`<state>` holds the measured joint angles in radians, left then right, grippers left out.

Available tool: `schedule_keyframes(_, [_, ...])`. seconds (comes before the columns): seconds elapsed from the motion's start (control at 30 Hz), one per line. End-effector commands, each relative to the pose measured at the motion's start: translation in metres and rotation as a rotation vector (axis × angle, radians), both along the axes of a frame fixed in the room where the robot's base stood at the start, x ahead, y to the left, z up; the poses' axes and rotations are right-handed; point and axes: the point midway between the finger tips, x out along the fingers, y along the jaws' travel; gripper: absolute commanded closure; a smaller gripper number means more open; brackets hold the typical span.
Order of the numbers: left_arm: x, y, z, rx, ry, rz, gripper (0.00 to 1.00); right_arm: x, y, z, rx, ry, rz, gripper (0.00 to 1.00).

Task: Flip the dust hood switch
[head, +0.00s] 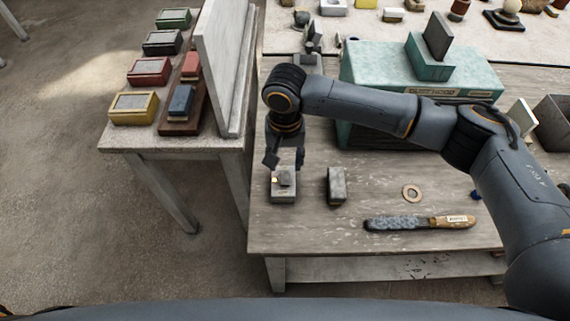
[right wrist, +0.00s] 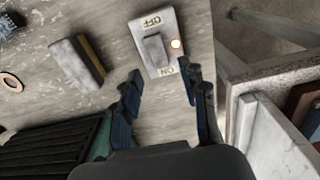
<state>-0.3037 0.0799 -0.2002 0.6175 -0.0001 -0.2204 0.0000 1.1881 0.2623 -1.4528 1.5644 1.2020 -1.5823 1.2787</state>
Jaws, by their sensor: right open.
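The switch is a small grey box with a rocker (head: 284,196) near the left front of the workbench. My right gripper (head: 285,162) hangs just behind the switch, pointing down. The teal box labelled DUST HOOD (head: 365,68) stands at the back, partly behind my right arm. My left gripper is not in view.
A grey-brown block (head: 337,186) stands right of the switch. A ring (head: 411,193) and a wooden-handled tool (head: 420,223) lie farther right. A side table (head: 120,135) with coloured boxes and an upright pale panel (head: 222,65) stands to the left.

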Motion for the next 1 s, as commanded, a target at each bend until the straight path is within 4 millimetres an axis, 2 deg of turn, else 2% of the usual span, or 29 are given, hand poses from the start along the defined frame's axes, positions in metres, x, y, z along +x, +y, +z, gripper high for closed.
schedule_keyframes(0.2, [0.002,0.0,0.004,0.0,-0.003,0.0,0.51,0.0,0.0,-0.026,-0.001,0.001,0.0,0.57])
schedule_keyframes(0.57, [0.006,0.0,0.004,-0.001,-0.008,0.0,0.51,0.0,0.0,-0.032,0.001,-0.001,0.001,0.57])
schedule_keyframes(0.67, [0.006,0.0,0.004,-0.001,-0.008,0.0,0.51,0.0,0.0,-0.032,0.0,-0.001,0.001,0.73])
schedule_keyframes(0.8, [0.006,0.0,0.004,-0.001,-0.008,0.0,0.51,0.0,0.0,-0.032,0.0,-0.001,0.001,1.0])
schedule_keyframes(1.0, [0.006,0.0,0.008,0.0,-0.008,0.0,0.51,-0.001,0.0,-0.031,-0.001,-0.011,0.003,1.0])
